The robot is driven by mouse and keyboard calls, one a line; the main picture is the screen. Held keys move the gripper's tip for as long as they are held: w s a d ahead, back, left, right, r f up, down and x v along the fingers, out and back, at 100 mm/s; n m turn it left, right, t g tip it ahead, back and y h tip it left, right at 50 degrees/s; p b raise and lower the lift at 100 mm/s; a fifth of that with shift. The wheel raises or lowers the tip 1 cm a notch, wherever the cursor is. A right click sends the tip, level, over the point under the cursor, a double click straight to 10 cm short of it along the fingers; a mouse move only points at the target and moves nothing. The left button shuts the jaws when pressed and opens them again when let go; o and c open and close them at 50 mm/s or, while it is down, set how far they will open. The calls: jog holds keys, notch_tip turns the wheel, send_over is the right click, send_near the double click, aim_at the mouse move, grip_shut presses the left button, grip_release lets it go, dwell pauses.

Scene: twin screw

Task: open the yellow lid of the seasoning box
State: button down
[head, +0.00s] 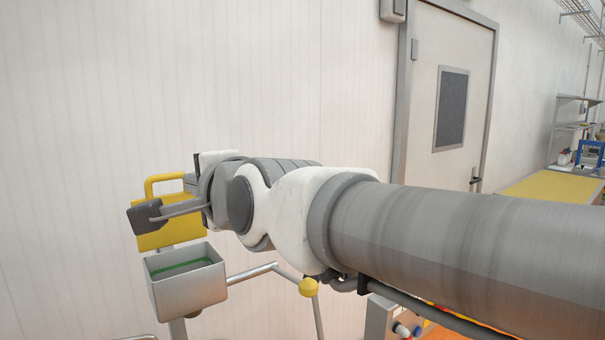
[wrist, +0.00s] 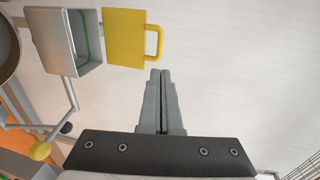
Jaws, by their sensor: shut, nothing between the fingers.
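The seasoning box is a grey metal box (head: 187,291) at the lower left of the head view, with its open top and a green inside edge showing. It also shows at the top left of the wrist view (wrist: 58,42). The yellow lid (head: 172,236) stands up behind the box opening, its loop handle on top, partly hidden by my arm. In the wrist view the whole lid (wrist: 122,38) shows beside the opening. My gripper (wrist: 160,72) is shut and empty, its fingertips just below the handle in that picture, apparently apart from it. My fingers cannot be made out in the head view.
A metal lever with a yellow ball (head: 309,287) sticks out right of the box. A round pan-like rim (wrist: 6,48) shows at the wrist view's left edge. A plain white wall (head: 90,110) stands behind; a door (head: 447,150) and a yellow-topped table (head: 552,187) are right.

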aim_at(169, 177)
jog(key=p+x, duration=0.4)
jog(key=x, duration=0.9)
jog(key=shift+w+a+p, duration=0.25)
jog(key=shift+a+p, duration=0.05)
jog(key=shift+p, duration=0.05)
